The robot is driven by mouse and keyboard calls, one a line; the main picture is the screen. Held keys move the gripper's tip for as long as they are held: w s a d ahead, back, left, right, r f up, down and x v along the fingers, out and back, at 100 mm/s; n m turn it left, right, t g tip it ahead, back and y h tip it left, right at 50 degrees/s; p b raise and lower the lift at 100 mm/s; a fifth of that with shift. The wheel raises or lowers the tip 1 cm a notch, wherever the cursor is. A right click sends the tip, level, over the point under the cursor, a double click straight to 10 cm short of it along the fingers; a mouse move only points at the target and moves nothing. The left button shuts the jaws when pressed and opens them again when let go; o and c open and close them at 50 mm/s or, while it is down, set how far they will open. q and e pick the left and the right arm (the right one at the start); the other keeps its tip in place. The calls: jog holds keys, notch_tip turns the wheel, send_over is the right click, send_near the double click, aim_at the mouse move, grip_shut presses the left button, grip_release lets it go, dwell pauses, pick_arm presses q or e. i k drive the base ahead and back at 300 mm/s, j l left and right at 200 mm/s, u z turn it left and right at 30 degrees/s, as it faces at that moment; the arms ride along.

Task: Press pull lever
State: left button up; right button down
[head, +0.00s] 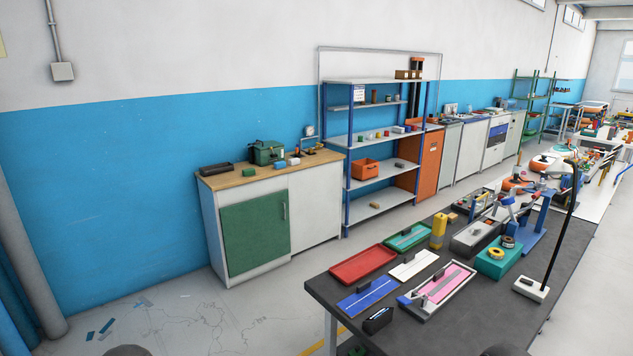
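A blue upright device (536,225) stands toward the right of the dark workbench (420,327), with grey-white arm-like parts (508,208) at its left side. It looks like a press, but the lever is too small to make out for certain. A grey tray-like box (475,237) lies just left of it. A teal box (498,262) with yellow and dark rings on it sits in front. Neither of my grippers is in view.
A red tray (362,265), a green tray (408,237), blue and white boards, and a tray with a pink board (440,287) cover the bench's left part. A black pole on a white base (530,290) rises at right. Open floor lies left of the bench.

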aim_at(402, 299)
jog(key=i+z, duration=0.1)
jog(key=i, duration=0.75)
